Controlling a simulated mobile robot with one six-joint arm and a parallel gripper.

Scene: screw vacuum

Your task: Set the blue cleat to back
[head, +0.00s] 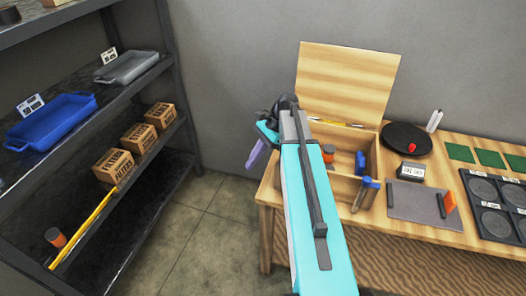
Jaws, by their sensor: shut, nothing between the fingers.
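A small blue piece (360,162), which may be the blue cleat, stands upright inside the open wooden box on the bench. A second blue-topped piece (370,182) sits at the box's front edge, and I cannot tell which of the two is the cleat. My gripper (254,158) is at the far end of my teal arm, left of the box and apart from both blue pieces. It is shut and empty, seen small and partly hidden by my arm. My arm also covers the left part of the box.
The box's wooden lid (346,82) stands raised behind it. To the right are a black round plate (407,138), a grey panel (415,203) with an orange block (449,202), and a dark tray (478,220). A shelf with a blue bin (50,122) stands left; open floor lies between.

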